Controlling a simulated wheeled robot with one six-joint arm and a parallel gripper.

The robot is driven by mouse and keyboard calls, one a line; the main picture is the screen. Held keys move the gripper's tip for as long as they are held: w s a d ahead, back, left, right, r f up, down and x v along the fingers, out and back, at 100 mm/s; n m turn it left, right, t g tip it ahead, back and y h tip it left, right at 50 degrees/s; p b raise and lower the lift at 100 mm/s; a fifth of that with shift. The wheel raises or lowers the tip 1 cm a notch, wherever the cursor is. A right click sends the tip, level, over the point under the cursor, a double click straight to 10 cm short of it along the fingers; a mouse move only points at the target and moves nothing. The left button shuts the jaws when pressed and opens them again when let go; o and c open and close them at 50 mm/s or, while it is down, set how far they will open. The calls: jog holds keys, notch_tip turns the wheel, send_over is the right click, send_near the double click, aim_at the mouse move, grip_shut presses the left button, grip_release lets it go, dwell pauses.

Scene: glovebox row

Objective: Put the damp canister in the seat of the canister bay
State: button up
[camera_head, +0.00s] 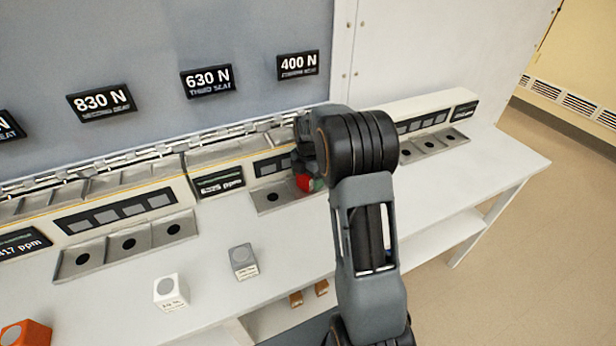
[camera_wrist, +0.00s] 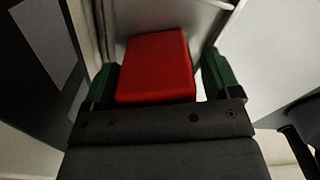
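My gripper (camera_wrist: 160,82) is over the middle bay on the bench, partly hidden by my arm in the head view. A red block-shaped canister (camera_wrist: 155,67) lies between its green fingers. A thin light strip shows between the canister and the right finger, so I cannot tell whether they grip it. In the head view the red canister (camera_head: 306,182) is low over the seat strip (camera_head: 264,207) of that middle bay. One dark round seat is bare to its left. Contact with the strip is hidden. No damp marking is readable on the canister.
A grey canister (camera_head: 243,262), a white canister (camera_head: 171,292) and an orange one (camera_head: 26,333) stand on the bench front. A left bay (camera_head: 127,244) and a right bay (camera_head: 433,146) have bare seats. A grey panel with force labels (camera_head: 207,81) rises behind.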

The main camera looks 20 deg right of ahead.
notch_tip(320, 180, up, 12)
jog(key=shift+f, duration=0.25)
jog(key=shift+s+a+r, duration=0.1)
jog(key=shift+r, duration=0.2)
jog(key=s+a+m+t, duration=0.1)
jog(key=s+a+m, duration=0.4)
jog(key=s+m, duration=0.6)
jog(key=s+a+m+t, duration=0.2)
jog(key=s+a+m, duration=0.4)
jog(key=s+m, duration=0.5)
jog(key=shift+s+f+t, duration=0.25)
jog(key=shift+f+t, duration=0.05)
jog(key=shift+f, duration=0.15)
jog(key=shift+d+r, duration=0.1)
jog(key=shift+r+p, duration=0.2)
jog(key=shift+p, duration=0.15)
